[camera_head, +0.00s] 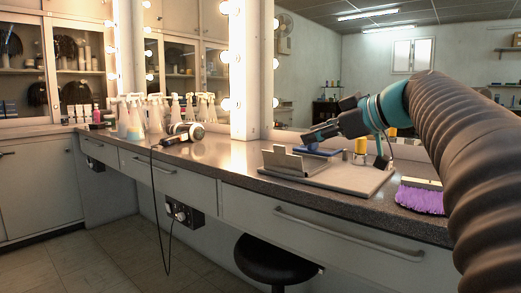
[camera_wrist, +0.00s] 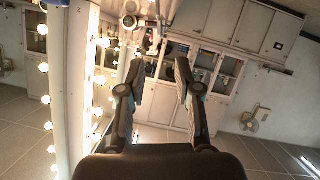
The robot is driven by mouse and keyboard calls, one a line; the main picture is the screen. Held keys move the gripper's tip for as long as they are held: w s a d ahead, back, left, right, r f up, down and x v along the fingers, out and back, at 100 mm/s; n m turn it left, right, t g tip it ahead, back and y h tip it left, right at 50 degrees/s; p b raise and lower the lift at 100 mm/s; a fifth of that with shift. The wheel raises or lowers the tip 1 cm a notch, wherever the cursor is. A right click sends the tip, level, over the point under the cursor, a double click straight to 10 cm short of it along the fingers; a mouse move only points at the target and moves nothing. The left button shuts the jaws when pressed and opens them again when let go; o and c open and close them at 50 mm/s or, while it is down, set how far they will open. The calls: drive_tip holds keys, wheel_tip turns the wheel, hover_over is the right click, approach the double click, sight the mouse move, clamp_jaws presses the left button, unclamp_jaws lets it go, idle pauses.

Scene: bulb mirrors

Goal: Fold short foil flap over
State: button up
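A grey foil-like piece (camera_head: 296,161) with a notched upright flap stands on the left part of a flat grey board (camera_head: 350,179) on the counter, in the head view. Which part is the short flap I cannot tell for sure. My gripper (camera_head: 312,135) is above and behind the piece, pointing left, and looks apart from it. In the wrist view my gripper (camera_wrist: 159,72) has its two fingers spread, with nothing between them. The foil is not visible in the wrist view.
A blue item (camera_head: 322,150) sits under my gripper behind the board. A yellow bottle (camera_head: 361,146) stands behind it, and a purple brush (camera_head: 420,199) lies to the right. A hair dryer (camera_head: 187,131) and spray bottles (camera_head: 155,115) are further left. A lit mirror wall (camera_head: 245,75) rises behind the counter.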

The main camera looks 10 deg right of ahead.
sight(279, 146)
drive_tip(key=x, duration=1.1)
drive_tip(key=shift+w+a, duration=0.2)
drive_tip(key=shift+w, duration=0.05)
drive_tip(key=shift+c, duration=0.2)
clamp_jaws()
